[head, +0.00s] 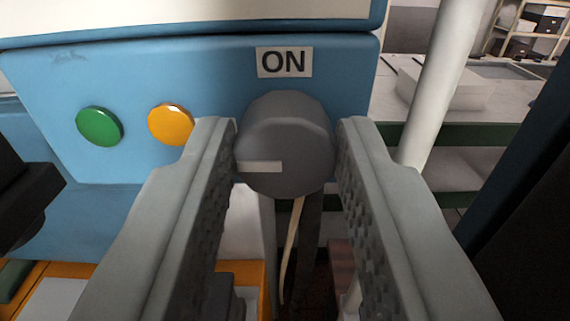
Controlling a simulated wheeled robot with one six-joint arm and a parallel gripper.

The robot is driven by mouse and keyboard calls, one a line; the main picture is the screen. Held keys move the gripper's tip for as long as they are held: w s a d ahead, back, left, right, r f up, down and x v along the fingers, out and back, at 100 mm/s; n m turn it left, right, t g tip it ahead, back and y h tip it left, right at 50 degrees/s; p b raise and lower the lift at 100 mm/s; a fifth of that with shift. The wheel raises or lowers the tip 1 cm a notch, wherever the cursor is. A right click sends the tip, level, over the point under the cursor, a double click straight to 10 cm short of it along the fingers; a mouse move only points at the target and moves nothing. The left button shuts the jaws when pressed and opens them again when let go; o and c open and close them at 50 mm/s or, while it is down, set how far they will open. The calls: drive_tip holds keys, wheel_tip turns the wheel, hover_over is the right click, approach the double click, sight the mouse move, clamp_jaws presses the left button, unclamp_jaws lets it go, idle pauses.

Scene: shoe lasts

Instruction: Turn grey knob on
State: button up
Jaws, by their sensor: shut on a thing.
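The grey knob (290,140) sits on the front of a blue machine panel (215,85), just below a white label (284,62) reading "ON". A white mark on the knob lies about level and points left. My gripper (288,140) has one finger on each side of the knob and is shut on it. The left finger meets the knob's left edge; the right finger is close against its right side. The knob's back and its mount are hidden.
A green button (99,126) and an orange button (171,124) are on the panel left of the knob. A white post (439,85) stands to the right, before a bench with a pale box (438,86). A dark object (28,195) is at the left edge.

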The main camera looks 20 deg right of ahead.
drive_tip(key=shift+m, duration=0.3)
drive_tip(key=m, duration=0.3)
drive_tip(key=shift+m, duration=0.4)
drive_tip(key=m, duration=0.4)
drive_tip(key=shift+d+f+m, duration=0.1)
drive_tip(key=shift+m, duration=0.2)
drive_tip(key=m, duration=0.8)
drive_tip(key=shift+f+m, duration=0.15)
drive_tip(key=shift+m, duration=0.15)
drive_tip(key=o, duration=1)
drive_tip(key=shift+d, duration=0.1)
drive_tip(key=shift+s, duration=0.2)
